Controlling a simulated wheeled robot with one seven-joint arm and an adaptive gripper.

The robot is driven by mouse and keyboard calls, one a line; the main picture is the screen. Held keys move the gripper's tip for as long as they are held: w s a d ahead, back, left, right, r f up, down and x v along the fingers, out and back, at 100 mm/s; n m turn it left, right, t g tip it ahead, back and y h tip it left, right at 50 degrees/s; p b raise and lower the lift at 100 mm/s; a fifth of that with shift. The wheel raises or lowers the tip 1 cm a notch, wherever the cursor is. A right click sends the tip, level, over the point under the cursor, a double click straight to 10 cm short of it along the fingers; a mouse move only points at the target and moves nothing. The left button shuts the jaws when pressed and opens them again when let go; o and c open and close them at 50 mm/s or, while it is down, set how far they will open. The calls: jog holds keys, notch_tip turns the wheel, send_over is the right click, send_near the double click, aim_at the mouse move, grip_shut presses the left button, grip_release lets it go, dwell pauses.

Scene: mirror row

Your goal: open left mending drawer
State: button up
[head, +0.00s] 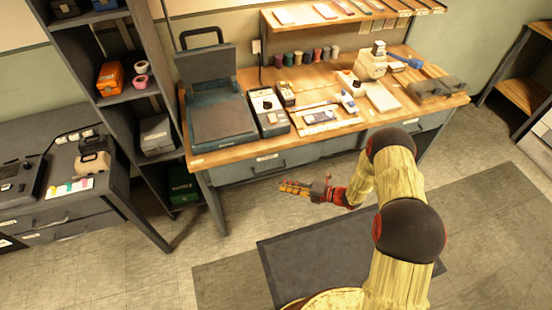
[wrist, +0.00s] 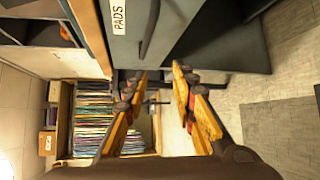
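The workbench's left drawer (head: 262,168) has a grey-blue front with a small pale label and a dark handle. It looks shut. In the wrist view a grey-blue front (wrist: 205,35) with a dark bar handle (wrist: 150,28) shows at the top, beside a label reading PADS; it appears to be this bench's front, seen sideways. My gripper (head: 296,188) is in front of and below the left drawer, apart from it, pointing left. In the wrist view my gripper (wrist: 157,85) has its two orange fingers spread with nothing between them. The handle lies beyond the fingertips, off to the top.
The wooden benchtop (head: 222,155) carries a blue-grey press (head: 222,118), boxes and tools. A dark shelf unit (head: 125,97) and a grey cabinet (head: 60,215) stand left. Floor in front of the drawers is clear, with a dark mat (head: 310,260).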

aim_at(272, 170)
jog(key=shift+w+a+r+m+t+b, duration=0.2)
jog(key=shift+w+a+m+b, duration=0.15)
jog(key=shift+w+a+m, duration=0.6)
jog(key=shift+w+a+r+m+t+b, duration=0.1)
jog(key=shift+w+a+m+t+b, duration=0.15)
jog(key=shift+w+a+m, duration=0.65)
jog(key=shift+w+a+r+m+t+b, duration=0.15)
jog(key=shift+w+a+m+b, duration=0.3)
jog(key=shift+w+a, duration=0.9)
jog(key=shift+w+d, duration=0.2)
jog(key=shift+d, duration=0.05)
jog(key=shift+c, duration=0.4)
grip_shut()
